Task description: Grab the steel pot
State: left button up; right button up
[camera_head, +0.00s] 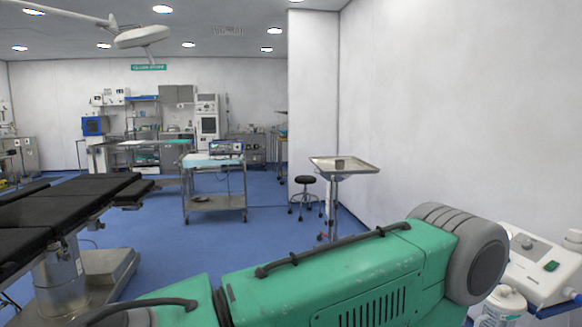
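A small steel pot (340,163) appears to stand on the steel tray (361,165) of a stand in the middle right, near the white wall. It is small in the view and its details are hard to make out. Neither of my grippers shows in this view.
A black stool (305,181) stands just left of the tray stand. A steel cart (214,204) with equipment is further left. The black operating table (62,214) is at the left. A white device (545,262) is at the lower right. Blue floor (270,235) lies clear in the middle.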

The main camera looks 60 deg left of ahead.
aim_at(340, 165)
jog(key=u, duration=1.8)
jog(key=i+j+z, duration=0.1)
jog(key=i, duration=0.3)
jog(key=i+j+z, duration=0.1)
jog(key=i+j, duration=0.15)
jog(key=i+j+z, duration=0.1)
jog(key=i, duration=0.4)
jog(key=j, duration=0.1)
